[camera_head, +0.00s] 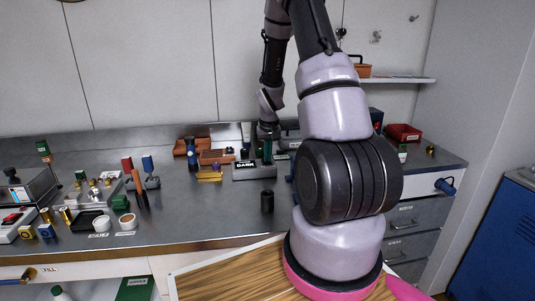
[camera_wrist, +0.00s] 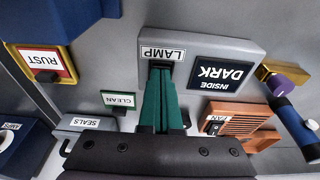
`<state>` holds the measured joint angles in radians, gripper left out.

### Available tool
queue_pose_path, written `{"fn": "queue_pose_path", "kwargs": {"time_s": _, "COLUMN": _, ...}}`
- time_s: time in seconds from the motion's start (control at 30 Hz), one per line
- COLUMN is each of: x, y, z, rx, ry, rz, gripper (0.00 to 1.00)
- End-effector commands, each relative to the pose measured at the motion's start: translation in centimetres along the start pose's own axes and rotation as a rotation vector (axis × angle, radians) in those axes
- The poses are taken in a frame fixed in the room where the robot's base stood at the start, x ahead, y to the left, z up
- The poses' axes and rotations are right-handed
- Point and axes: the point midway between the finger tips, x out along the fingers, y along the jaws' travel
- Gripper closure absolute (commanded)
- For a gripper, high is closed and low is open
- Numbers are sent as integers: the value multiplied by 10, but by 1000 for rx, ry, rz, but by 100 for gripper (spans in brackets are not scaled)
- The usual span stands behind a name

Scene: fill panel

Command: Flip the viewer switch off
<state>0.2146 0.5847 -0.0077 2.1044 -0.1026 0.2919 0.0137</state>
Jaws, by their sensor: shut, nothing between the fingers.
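The viewer is a grey box (camera_head: 254,172) on the bench, reading DARK. In the wrist view its grey face (camera_wrist: 225,47) appears upside down. It bears a LAMP label (camera_wrist: 163,53) and a black panel (camera_wrist: 221,74) reading INSIDE DARK. My gripper (camera_wrist: 160,72) has its green fingers shut together and empty, with the tips at the viewer, right by the LAMP label. A small dark part shows at the tips; the switch is mostly hidden, and I cannot tell its position or whether the fingers touch it. In the head view my gripper (camera_head: 267,150) is at the viewer's back right.
An orange box with a FAN label and switch (camera_wrist: 238,122) is close to the viewer. A box marked RUST (camera_wrist: 40,62), a green CLEAN block (camera_wrist: 118,99) and a SEALS box (camera_wrist: 88,122) are also near. A black cylinder (camera_head: 267,201) stands in front on the bench.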

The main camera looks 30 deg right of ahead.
Motion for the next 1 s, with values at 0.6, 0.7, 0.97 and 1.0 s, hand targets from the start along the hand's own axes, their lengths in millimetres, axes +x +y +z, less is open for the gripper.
{"fn": "queue_pose_path", "kwargs": {"time_s": 0.6, "x": 10, "y": 0, "z": 14, "rx": 3, "ry": -18, "rz": 0, "gripper": 100}}
{"fn": "queue_pose_path", "kwargs": {"time_s": 0.7, "x": 10, "y": 0, "z": 9, "rx": 3, "ry": -17, "rz": 0, "gripper": 100}}
{"fn": "queue_pose_path", "kwargs": {"time_s": 0.97, "x": 7, "y": 0, "z": 0, "rx": 2, "ry": -13, "rz": 0, "gripper": 100}}
{"fn": "queue_pose_path", "kwargs": {"time_s": 1.0, "x": 4, "y": -1, "z": -1, "rx": 2, "ry": -11, "rz": 0, "gripper": 100}}
